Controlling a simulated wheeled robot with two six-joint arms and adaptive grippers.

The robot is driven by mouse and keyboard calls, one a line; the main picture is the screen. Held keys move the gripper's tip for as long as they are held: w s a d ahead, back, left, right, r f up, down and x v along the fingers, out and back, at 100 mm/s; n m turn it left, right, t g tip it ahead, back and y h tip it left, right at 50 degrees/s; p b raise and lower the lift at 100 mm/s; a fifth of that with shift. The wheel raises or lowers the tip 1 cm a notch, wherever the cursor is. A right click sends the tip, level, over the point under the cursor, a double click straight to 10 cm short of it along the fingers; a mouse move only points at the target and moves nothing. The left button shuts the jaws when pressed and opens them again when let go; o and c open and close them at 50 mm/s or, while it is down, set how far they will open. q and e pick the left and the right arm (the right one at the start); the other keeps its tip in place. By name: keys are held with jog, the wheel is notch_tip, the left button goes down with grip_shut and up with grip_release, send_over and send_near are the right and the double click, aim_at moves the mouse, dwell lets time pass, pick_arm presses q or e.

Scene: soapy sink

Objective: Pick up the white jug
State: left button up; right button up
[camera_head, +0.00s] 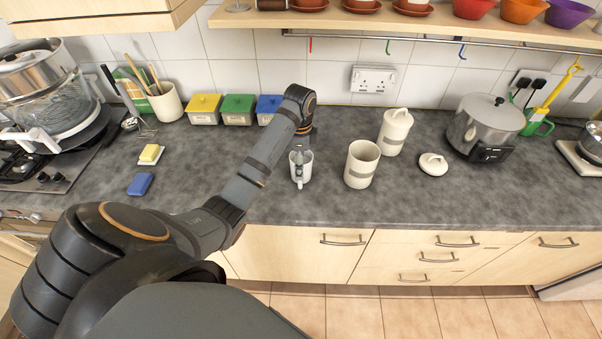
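The white jug (308,168) stands upright on the grey worktop near its front edge, left of an open white canister. Its handle side faces the front. My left arm comes in from the left, and my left gripper (300,168) points down at the jug, in front of it in this view and hiding part of it. The fingers are small and overlap the jug, so I cannot tell whether they grip it. My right gripper is not in view.
An open white canister (361,166), a lidded canister (394,133) and a loose lid (433,164) stand to the right. A steel cooker (484,124) is further right. A blue sponge (140,184) and butter-like yellow block (150,153) lie left. A shelf (400,22) overhangs the back.

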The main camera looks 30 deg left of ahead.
pick_arm(q)
notch_tip(320, 180, down, 5)
jog(key=b, duration=0.3)
jog(key=shift+d+r, duration=0.1)
jog(key=shift+r, duration=0.05)
jog(key=shift+c, duration=0.4)
jog(key=shift+s+r, duration=0.1)
jog(key=c, duration=0.5)
grip_shut()
